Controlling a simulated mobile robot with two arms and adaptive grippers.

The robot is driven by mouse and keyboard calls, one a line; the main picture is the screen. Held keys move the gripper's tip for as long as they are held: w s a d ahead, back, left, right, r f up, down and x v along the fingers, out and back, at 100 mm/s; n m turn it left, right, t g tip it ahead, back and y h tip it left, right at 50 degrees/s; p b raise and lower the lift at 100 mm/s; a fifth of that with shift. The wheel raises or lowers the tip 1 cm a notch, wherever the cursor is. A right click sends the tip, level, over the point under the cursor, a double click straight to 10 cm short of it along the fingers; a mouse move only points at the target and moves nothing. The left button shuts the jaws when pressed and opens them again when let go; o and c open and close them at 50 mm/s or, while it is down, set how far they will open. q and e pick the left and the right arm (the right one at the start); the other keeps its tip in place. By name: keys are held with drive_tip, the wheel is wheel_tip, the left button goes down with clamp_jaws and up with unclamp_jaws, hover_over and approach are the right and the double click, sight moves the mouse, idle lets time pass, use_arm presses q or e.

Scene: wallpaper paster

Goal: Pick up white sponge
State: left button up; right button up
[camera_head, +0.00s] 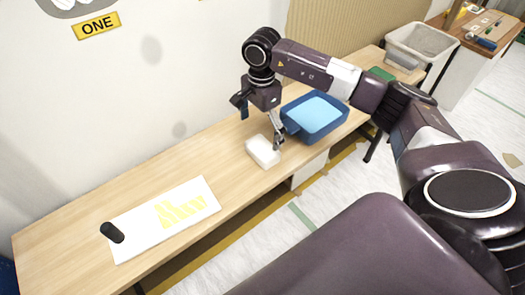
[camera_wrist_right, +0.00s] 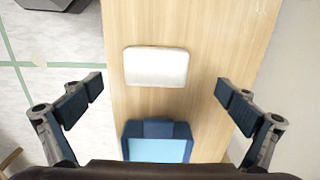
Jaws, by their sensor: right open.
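A white sponge (camera_head: 263,151) lies on the wooden table (camera_head: 95,205), just left of a blue tray. In the right wrist view the sponge (camera_wrist_right: 156,66) lies flat on the table, beyond the fingertips and roughly centred between them. My right gripper (camera_head: 259,122) is above the table beside the sponge. In the right wrist view my right gripper (camera_wrist_right: 160,90) has its fingers wide apart with nothing between them. My left gripper is not in view.
A blue tray (camera_head: 292,128) with light blue content sits right beside the sponge; it also shows in the wrist view (camera_wrist_right: 183,131). A white sheet with yellow shapes (camera_head: 140,225) and a black object (camera_head: 112,232) lie at the left. A wall (camera_head: 150,95) stands behind the table.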

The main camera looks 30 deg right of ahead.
sight(262, 147)
drive_tip(key=shift+d+f, duration=0.15)
drive_tip(key=shift+d, duration=0.35)
drive_tip(key=f, duration=0.7)
drive_tip(key=shift+s+a+f, duration=0.2)
drive_tip(key=shift+s+a, duration=0.05)
drive_tip(key=shift+r, duration=0.1)
drive_tip(key=c, duration=1.1)
